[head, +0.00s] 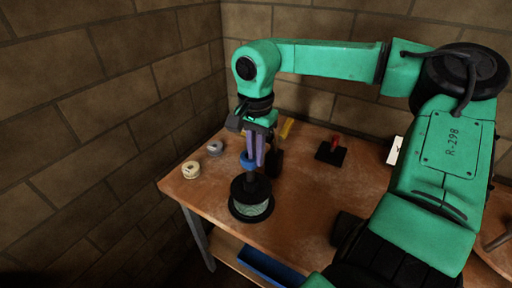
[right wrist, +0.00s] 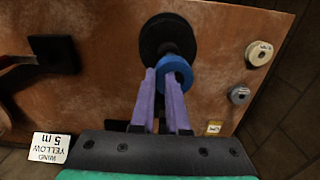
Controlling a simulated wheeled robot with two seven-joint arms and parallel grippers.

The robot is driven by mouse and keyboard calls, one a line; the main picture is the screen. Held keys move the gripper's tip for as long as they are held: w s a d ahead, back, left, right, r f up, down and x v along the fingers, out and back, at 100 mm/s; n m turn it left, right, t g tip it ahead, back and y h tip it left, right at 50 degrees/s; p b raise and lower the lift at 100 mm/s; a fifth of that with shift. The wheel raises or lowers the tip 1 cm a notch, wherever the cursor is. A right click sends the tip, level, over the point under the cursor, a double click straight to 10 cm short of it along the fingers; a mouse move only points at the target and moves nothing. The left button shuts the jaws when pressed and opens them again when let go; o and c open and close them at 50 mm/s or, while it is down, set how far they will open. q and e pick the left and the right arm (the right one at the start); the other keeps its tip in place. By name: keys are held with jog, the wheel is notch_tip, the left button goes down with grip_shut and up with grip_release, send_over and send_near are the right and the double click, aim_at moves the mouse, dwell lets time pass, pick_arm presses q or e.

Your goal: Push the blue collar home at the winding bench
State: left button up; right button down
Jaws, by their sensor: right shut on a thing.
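The blue collar (head: 248,161) is at the tips of my right gripper (head: 254,158), above a black spool with a pale green winding (head: 251,207) on the wooden bench. In the right wrist view the blue collar (right wrist: 176,74) is beside and between the purple fingertips of my right gripper (right wrist: 164,78), which are shut on it. The black spool (right wrist: 165,36) lies just beyond it there. A dark post (head: 250,182) rises from the spool under the collar. I cannot tell how far the collar sits on the post. My left gripper is not in view.
A cream reel (head: 191,169) and a grey reel (head: 215,148) sit at the bench's left. A red-handled black fixture (head: 332,152) and a yellow piece (head: 287,128) are behind. A card reads "WIND YELLOW 5 m" (right wrist: 51,147). A blue tray (head: 270,267) is below the bench top.

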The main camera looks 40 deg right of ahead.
dwell(0.5)
jog(key=shift+f+b, duration=0.75)
jog(key=shift+f, duration=0.35)
jog(key=c, duration=0.8)
grip_release()
jog(key=shift+c, duration=0.2)
notch_tip(320, 180, up, 15)
jog(key=shift+f, duration=0.15)
